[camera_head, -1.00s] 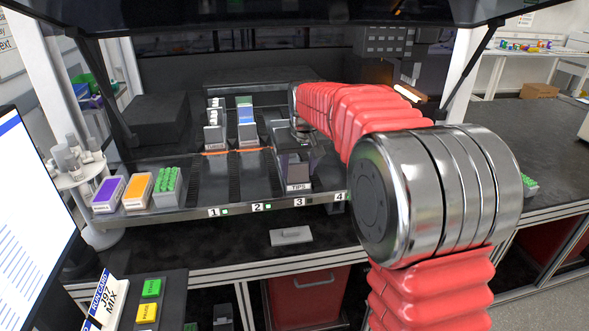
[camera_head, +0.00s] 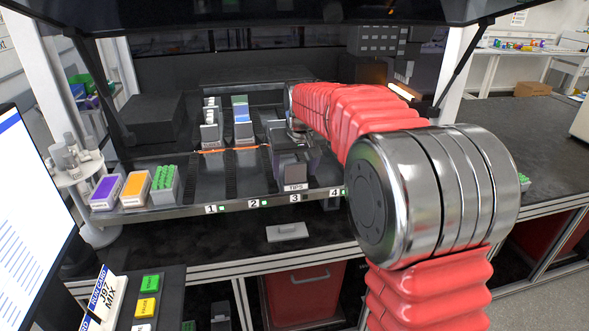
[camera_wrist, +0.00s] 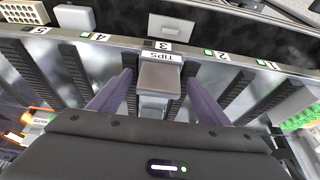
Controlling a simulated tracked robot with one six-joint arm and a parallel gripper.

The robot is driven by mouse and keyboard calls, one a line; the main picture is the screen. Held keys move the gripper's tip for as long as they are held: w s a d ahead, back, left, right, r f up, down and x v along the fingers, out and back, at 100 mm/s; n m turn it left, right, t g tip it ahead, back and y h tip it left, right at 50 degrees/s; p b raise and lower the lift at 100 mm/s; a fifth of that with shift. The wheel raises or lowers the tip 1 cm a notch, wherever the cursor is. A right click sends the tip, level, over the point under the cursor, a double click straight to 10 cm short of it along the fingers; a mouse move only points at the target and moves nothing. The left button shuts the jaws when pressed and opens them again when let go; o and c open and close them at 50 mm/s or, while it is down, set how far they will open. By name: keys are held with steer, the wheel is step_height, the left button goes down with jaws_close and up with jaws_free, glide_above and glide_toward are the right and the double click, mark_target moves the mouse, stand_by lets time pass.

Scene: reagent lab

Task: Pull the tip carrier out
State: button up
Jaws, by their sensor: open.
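The tip carrier (camera_wrist: 160,78), a grey block with a TIPS label, sits in lane 3 at the deck's front edge. In the head view its TIPS label (camera_head: 296,187) shows just above the number 3. My gripper (camera_wrist: 159,88) is open, with one purple-grey finger on each side of the carrier's front block. A gap shows between each finger and the block. The head view shows my gripper (camera_head: 288,155) low over the carrier; the arm and gripper hide most of the carrier's rear.
Two loaded carriers (camera_head: 211,127) (camera_head: 242,122) stand in lanes 1 and 2. Purple, orange and green racks (camera_head: 164,183) sit at the deck's left end. A grey plate (camera_head: 287,232) lies below the front edge. A monitor (camera_head: 25,220) stands at the left.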

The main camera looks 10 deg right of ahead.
steer(key=shift+r, duration=0.1)
steer(key=v, duration=1.3)
steer(key=shift+s+r, duration=0.15)
steer(key=s+f, duration=0.4)
steer(key=f, duration=0.2)
steer(key=s+f, duration=0.3)
steer(key=s, duration=1.1)
steer(key=s+f+t, duration=0.1)
steer(key=s+f, duration=0.3)
steer(key=s, duration=1.1)
steer(key=shift+f, duration=0.25)
